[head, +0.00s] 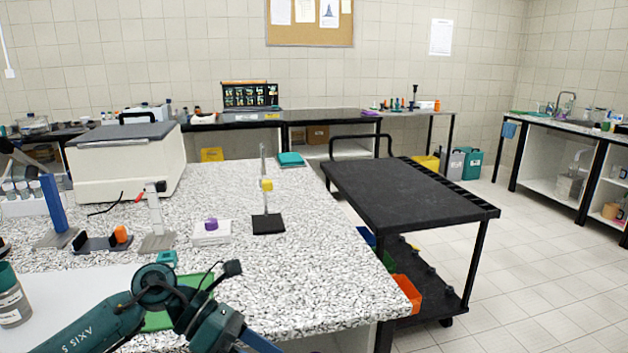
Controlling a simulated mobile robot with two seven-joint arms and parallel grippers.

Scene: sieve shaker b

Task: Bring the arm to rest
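One of my arms, teal and dark, comes in from the lower left and bends over the near edge of the speckled bench (330,285). Its wrist end reaches the bottom of the picture, and no gripper fingers can be made out there. A green mat (160,320) lies partly hidden behind this arm. My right arm and gripper are not in view. No object is seen held.
A white box-shaped machine with a grey lid (125,165), a blue post (52,205), a small stand with a yellow clamp (267,190) and a white scale (211,230) stand on the bench. A black cart (410,190) is to the right. Open floor lies beyond it.

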